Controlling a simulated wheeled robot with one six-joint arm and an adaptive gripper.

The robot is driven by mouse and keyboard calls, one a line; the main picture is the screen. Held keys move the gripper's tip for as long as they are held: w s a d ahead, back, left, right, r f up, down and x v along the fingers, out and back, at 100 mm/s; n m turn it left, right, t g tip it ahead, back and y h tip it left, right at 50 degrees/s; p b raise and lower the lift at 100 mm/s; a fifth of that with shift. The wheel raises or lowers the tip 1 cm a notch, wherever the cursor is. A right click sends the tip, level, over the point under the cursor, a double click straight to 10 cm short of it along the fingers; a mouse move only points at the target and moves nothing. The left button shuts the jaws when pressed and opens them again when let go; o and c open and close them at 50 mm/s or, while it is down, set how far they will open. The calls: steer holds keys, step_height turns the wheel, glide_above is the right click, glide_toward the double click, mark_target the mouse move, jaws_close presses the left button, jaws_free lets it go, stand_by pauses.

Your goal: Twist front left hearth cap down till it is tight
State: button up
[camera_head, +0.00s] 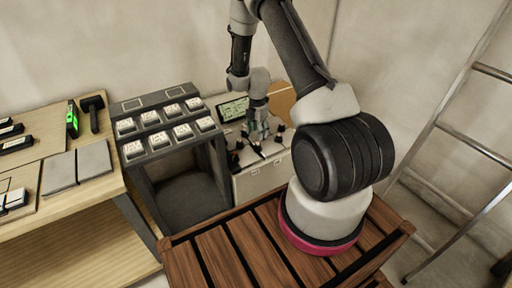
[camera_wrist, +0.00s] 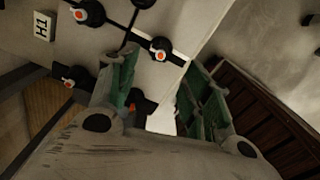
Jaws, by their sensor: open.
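The hearth (camera_head: 262,180) is a pale box beyond the slatted wooden deck, with several black caps on its top. My gripper (camera_head: 256,137) is over the hearth top, pointing down, and hides part of it. In the wrist view my gripper (camera_wrist: 160,80) is open, its two green-padded fingers apart. One black cap with an orange and white centre (camera_wrist: 160,48) shows beyond and between the fingertips. Another cap (camera_wrist: 140,104) is partly hidden by the left finger. More caps (camera_wrist: 73,84) lie to the left. I cannot tell which is the front left hearth cap.
A label reading H1 (camera_wrist: 42,26) is on the pale surface. A grey rack (camera_head: 165,130) with several white-topped blocks stands left of the hearth. A wooden bench (camera_head: 60,215) with tools is farther left. A metal ladder (camera_head: 455,130) leans at the right.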

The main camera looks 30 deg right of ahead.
mark_target(257, 145)
steer(key=shift+n, duration=0.3)
steer(key=shift+f, duration=0.4)
step_height(257, 145, down, 7)
steer(key=c, duration=1)
